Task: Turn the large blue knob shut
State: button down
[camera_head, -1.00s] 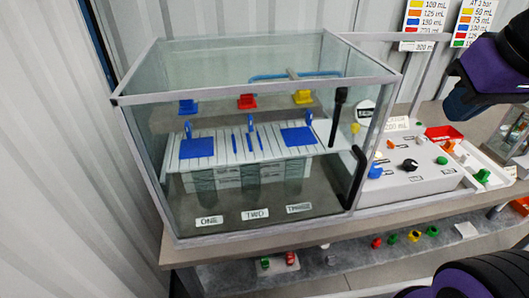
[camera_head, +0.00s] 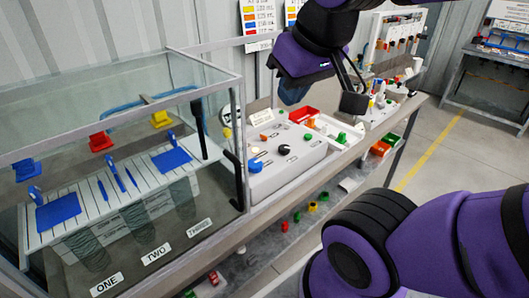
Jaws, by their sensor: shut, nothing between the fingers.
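The large blue knob (camera_head: 256,166) stands on the left front of a white control panel (camera_head: 284,178), beside the glass tank. My arm reaches in from the top of the picture, over the back of the panel. My gripper (camera_head: 352,101) hangs as a dark shape above and to the right of the panel, well clear of the blue knob. It is shut and empty; its fingertips are too dark and small to tell apart. A black knob (camera_head: 285,149) and smaller orange and green knobs sit on the same panel.
The glass tank (camera_head: 222,79) stands left of the panel. A red tray (camera_head: 303,115) lies behind it. Several coloured parts lie on the lower shelf (camera_head: 264,239). My purple arm links fill the lower right. Open floor (camera_head: 462,150) shows at right.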

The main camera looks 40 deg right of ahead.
aim_at(256, 165)
jog(key=i+l+z, duration=0.1)
jog(key=l+z, duration=0.15)
jog(key=i+l+z, duration=0.2)
jog(key=l, duration=0.15)
jog(key=i+l+z, duration=0.1)
jog(key=l+z, duration=0.15)
